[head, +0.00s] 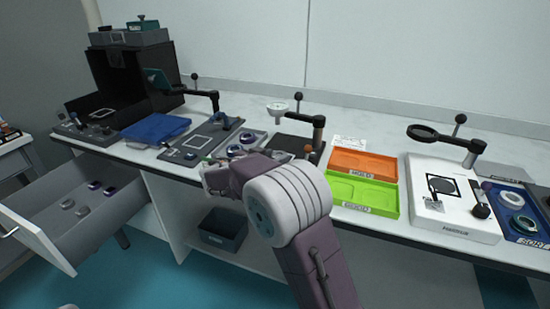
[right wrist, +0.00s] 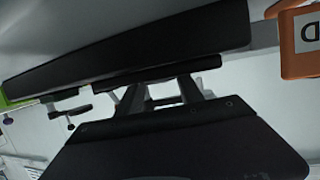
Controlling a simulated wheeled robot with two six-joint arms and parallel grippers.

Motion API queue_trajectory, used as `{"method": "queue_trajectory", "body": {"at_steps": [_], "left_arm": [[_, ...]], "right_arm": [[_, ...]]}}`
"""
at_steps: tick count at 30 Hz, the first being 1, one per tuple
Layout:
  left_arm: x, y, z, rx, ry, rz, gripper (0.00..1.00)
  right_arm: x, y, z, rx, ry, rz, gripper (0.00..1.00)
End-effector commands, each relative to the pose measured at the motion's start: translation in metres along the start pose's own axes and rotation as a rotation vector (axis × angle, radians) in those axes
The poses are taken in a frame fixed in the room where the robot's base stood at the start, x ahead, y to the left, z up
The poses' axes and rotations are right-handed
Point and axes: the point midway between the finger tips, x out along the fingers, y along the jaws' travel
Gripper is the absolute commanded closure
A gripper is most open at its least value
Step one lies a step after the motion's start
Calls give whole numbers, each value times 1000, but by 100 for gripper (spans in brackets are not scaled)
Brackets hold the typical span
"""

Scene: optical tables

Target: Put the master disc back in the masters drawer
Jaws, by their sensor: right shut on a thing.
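The open drawer (head: 36,238) juts out at the left below the table; several small discs (head: 82,211) lie in it, some with dark or purple faces. My right gripper (head: 212,178) is in front of the table's front edge, to the right of the drawer and apart from it. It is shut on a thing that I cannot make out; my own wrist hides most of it. In the right wrist view the gripper (right wrist: 160,92) shows as dark parts, and the held thing is not clear. I cannot pick out the master disc. My left gripper is not in view.
On the table stand a dark open box (head: 130,75), a blue cloth-like pad (head: 156,128), a dial gauge stand (head: 318,135), an orange tray (head: 364,163), a green tray (head: 362,194) and a white magnifier station (head: 455,215). A dark bin (head: 222,230) sits on the shelf below.

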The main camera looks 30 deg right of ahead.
Motion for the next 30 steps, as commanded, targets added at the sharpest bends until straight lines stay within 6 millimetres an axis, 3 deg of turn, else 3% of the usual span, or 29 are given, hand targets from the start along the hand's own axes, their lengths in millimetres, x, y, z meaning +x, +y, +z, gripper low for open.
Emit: {"method": "queue_trajectory", "body": {"at_steps": [2, 3, 5, 14, 18, 24, 30], "left_arm": [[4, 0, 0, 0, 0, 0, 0], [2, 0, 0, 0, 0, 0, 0], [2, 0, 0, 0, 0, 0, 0], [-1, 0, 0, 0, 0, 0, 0], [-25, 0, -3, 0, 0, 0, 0], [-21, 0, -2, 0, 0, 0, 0], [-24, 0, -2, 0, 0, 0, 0]], "right_arm": [[1, 0, 2, 2, 1, 0, 100], [0, 0, 1, 1, 0, 0, 45], [0, 0, 1, 1, 0, 0, 34], [0, 0, -1, 0, 0, 0, 34], [-2, 0, -8, -3, -1, 1, 34], [-51, -2, 4, 0, 1, -5, 34], [-84, -1, 5, 1, 1, -2, 34]]}}
